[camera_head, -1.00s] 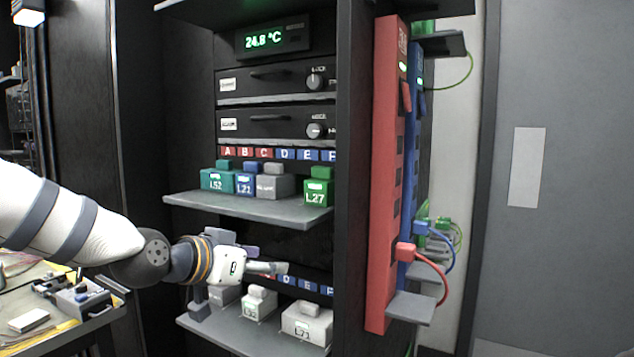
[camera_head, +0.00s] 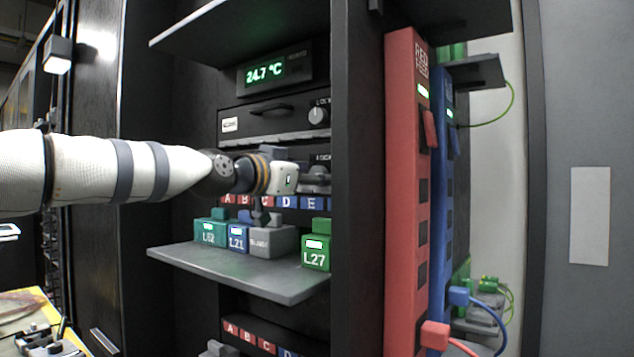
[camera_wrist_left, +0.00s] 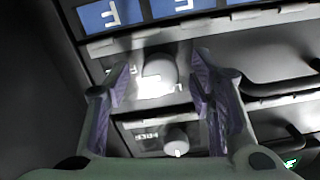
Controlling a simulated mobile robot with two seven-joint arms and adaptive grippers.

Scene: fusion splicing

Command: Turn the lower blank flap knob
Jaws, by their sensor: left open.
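The lower blank flap's round knob (camera_wrist_left: 160,68) shows pale grey in the left wrist view, which sees the rack upside down. My left gripper (camera_wrist_left: 161,76) is open, with one purple-padded finger on each side of this knob; I cannot tell whether either finger touches it. The upper flap's knob (camera_head: 318,115) is clear of the gripper and also shows in the wrist view (camera_wrist_left: 175,140). My right gripper is not in view.
Below the gripper, a shelf (camera_head: 250,277) carries several labelled blocks, including green L27 (camera_head: 316,252). A lettered strip (camera_head: 312,203) lies just under the lower flap. The rack's right post (camera_head: 357,200) and red power strip (camera_head: 405,200) stand to the right.

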